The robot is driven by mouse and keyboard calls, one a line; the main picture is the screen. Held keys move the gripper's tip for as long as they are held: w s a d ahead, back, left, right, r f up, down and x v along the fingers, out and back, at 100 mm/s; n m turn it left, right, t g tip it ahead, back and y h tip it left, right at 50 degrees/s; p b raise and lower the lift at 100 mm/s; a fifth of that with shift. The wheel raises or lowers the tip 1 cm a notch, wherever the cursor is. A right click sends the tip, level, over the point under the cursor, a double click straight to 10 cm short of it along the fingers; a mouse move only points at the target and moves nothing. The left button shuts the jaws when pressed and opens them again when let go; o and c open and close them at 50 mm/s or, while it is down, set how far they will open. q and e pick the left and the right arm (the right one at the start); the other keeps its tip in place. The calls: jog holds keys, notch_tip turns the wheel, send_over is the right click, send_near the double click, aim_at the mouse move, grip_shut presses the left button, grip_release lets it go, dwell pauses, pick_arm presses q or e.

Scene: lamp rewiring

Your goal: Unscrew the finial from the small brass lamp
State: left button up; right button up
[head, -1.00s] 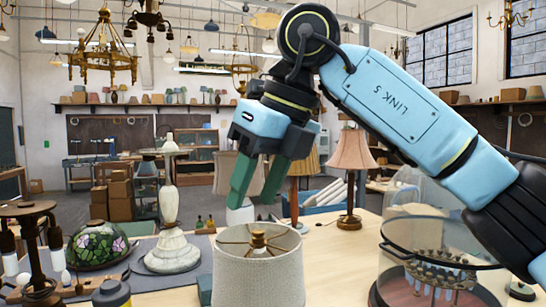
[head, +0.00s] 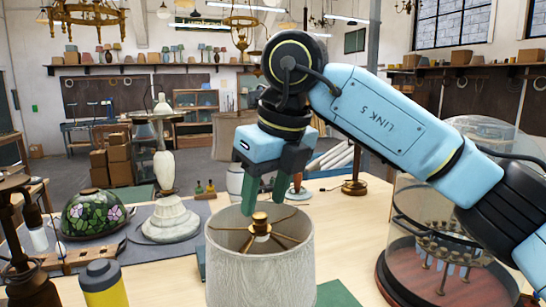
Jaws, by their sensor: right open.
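The small lamp's pale drum shade (head: 262,272) stands at the front middle of the table in the head view, with its open top facing up. Brass spider arms meet in its centre at the brass finial (head: 260,221). My right gripper (head: 264,204) points down with its green fingers parted and nothing between them. Its fingertips are just above the finial, near the shade's back rim. I cannot tell how far behind the finial they are. The lamp's body is hidden by the shade. My left gripper is not in view.
A white stone lamp base (head: 168,218) and a floral stained-glass shade (head: 95,214) stand to the left. A yellow bottle (head: 103,284) is at the front left. A glass-domed display (head: 445,235) stands at the right under my arm. Bare tabletop (head: 345,225) lies between the shade and the dome.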

aim_at(260, 215)
jog(key=shift+x, duration=1.15)
jog(key=shift+w+a+f, duration=0.1)
jog(key=shift+w+f, duration=0.05)
jog(key=shift+f, duration=0.3)
grip_shut()
jog(key=n+g+y+p, duration=0.1)
jog(key=n+p, duration=0.2)
jog(key=n, duration=0.3)
jog(key=shift+w, duration=0.1)
jog(key=shift+n+g+p, duration=0.45)
jog(key=shift+n+g, duration=0.05)
jog(key=shift+n, duration=0.4)
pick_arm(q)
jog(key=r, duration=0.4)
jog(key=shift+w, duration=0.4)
